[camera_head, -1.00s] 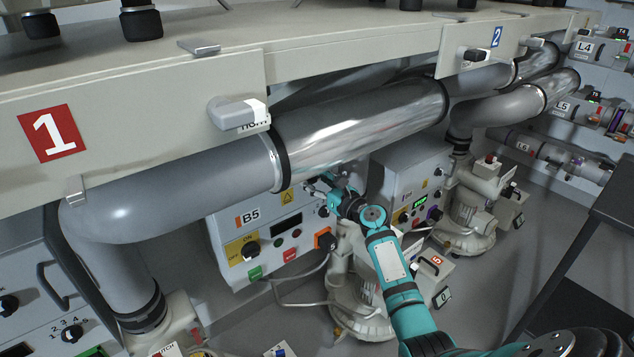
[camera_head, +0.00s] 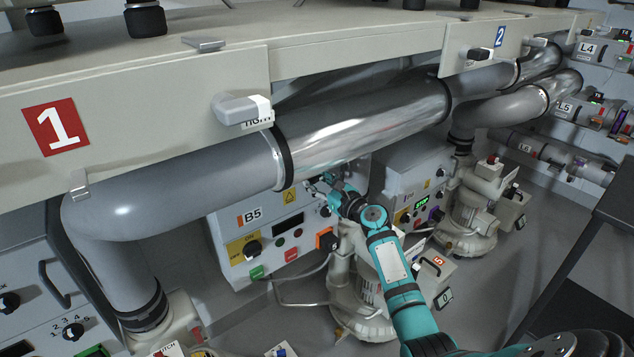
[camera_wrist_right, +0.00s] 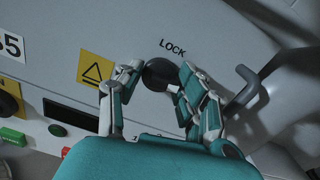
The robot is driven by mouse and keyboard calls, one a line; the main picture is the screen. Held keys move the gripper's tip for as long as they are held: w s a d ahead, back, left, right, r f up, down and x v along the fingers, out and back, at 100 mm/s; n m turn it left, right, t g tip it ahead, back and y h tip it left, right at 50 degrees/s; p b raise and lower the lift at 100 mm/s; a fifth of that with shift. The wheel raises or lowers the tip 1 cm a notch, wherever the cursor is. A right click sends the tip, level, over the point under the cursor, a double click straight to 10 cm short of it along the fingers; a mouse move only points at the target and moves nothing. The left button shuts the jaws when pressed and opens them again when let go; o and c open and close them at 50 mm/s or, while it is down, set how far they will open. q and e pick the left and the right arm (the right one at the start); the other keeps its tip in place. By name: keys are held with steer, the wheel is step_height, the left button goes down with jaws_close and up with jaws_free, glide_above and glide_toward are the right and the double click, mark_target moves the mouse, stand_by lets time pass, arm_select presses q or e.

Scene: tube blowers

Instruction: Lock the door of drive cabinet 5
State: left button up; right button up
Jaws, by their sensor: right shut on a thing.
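Drive cabinet 5 is the grey box labelled B5 (camera_head: 248,216) under the large silver pipe. Its door carries a black round lock knob (camera_wrist_right: 160,74) below the word LOCK in the right wrist view. My right gripper (camera_wrist_right: 158,76) has its two fingers on either side of this knob and is shut on it. In the head view my right gripper (camera_head: 322,184) reaches the upper right of the cabinet front, partly under the pipe. A dark door handle (camera_wrist_right: 243,92) is to the right of the knob. My left gripper is not in view.
The silver pipe (camera_head: 360,125) runs just above my right gripper. A second grey cabinet (camera_head: 412,180) and a pump (camera_head: 468,215) stand to the right. A pump motor (camera_head: 358,300) stands in front of cabinet B5. Grey floor (camera_head: 500,270) is open at the right.

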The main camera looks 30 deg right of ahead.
steer(key=shift+d+r+n, duration=0.2)
steer(key=shift+d+n, duration=0.2)
steer(key=shift+n, duration=0.4)
steer(key=n+b, duration=0.3)
steer(key=n, duration=0.4)
steer(key=shift+a+r, duration=0.1)
steer(key=shift+r, duration=0.05)
steer(key=n+b, duration=0.2)
steer(key=n, duration=0.4)
steer(key=shift+a+r, duration=0.1)
steer(key=shift+a, duration=0.05)
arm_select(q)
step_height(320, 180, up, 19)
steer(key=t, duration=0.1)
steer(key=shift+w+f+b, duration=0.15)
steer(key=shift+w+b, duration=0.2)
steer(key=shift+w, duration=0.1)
arm_select(e)
steer(key=shift+n, duration=0.5)
steer(key=o, duration=1)
steer(key=shift+a, duration=0.1)
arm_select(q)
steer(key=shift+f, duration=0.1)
arm_select(e)
steer(key=shift+a+f, duration=0.15)
steer(key=shift+f, duration=0.15)
